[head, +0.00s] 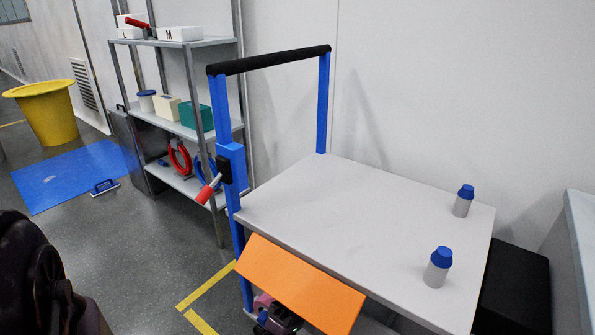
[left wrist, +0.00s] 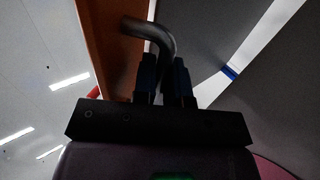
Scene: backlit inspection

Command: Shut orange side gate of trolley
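The orange side gate (head: 300,284) hangs tilted outward at the near side of the trolley (head: 335,215), below its grey top. My left gripper (head: 281,318) is at the gate's lower edge, partly hidden under it. In the left wrist view the gate (left wrist: 98,40) is a brown-orange panel at upper left, with a dark curved handle (left wrist: 160,32) coming off it. The handle runs down between the two fingers of my left gripper (left wrist: 165,82), which sit close on both sides of it. My right gripper is not in view.
Two grey bottles with blue caps (head: 438,267) (head: 463,201) stand on the trolley top. A red-tipped lever (head: 208,190) sticks out from the blue post. A shelf rack (head: 185,130) stands behind left; yellow-marked floor (head: 205,285) beside the trolley is clear.

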